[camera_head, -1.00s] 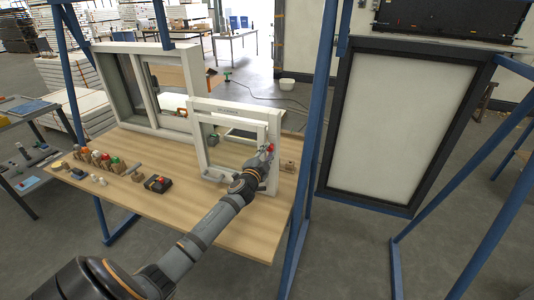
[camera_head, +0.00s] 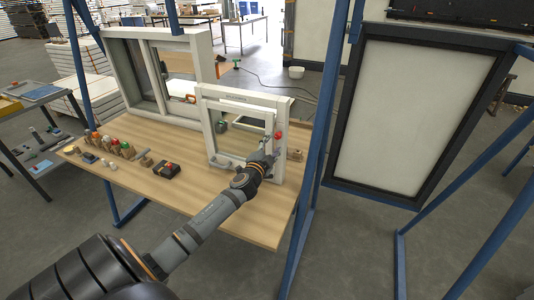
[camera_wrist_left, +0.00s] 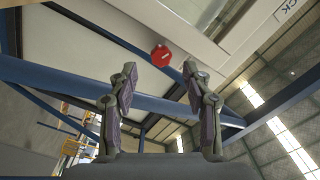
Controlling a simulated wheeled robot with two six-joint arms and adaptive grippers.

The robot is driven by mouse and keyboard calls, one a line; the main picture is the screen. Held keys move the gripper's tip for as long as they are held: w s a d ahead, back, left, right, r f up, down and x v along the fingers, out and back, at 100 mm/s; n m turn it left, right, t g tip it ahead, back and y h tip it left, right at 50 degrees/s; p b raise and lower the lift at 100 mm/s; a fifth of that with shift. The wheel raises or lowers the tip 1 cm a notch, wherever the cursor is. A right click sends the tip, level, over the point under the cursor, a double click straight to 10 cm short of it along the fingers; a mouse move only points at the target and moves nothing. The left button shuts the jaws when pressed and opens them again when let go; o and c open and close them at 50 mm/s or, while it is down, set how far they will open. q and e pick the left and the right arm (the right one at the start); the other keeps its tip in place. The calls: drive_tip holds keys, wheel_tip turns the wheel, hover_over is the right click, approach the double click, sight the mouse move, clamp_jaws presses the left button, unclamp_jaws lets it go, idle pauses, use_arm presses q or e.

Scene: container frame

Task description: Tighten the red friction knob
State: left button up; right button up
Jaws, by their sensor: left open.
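The red friction knob (camera_head: 279,135) sits on the right side of the small white window frame (camera_head: 281,168), which stands upright on the wooden table. In the left wrist view the knob (camera_wrist_left: 161,55) is round with a short pale mark on its face. It lies at the upper middle, just past and between the fingertips. My left gripper (camera_wrist_left: 159,67) is open and empty, with a finger on each side of that line. In the head view my left gripper (camera_head: 265,150) is just left of and below the knob, apart from it. My right gripper is not in view.
A larger white window (camera_head: 160,118) stands behind on the table (camera_head: 215,205). Several small parts and a dark box with a red top (camera_head: 167,169) lie on the left. Blue posts (camera_head: 318,130) rise at the table's right. The table's front middle is clear.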

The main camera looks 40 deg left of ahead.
use_arm(q)
drive_tip(key=v, duration=0.8)
drive_tip(key=shift+s, duration=0.35)
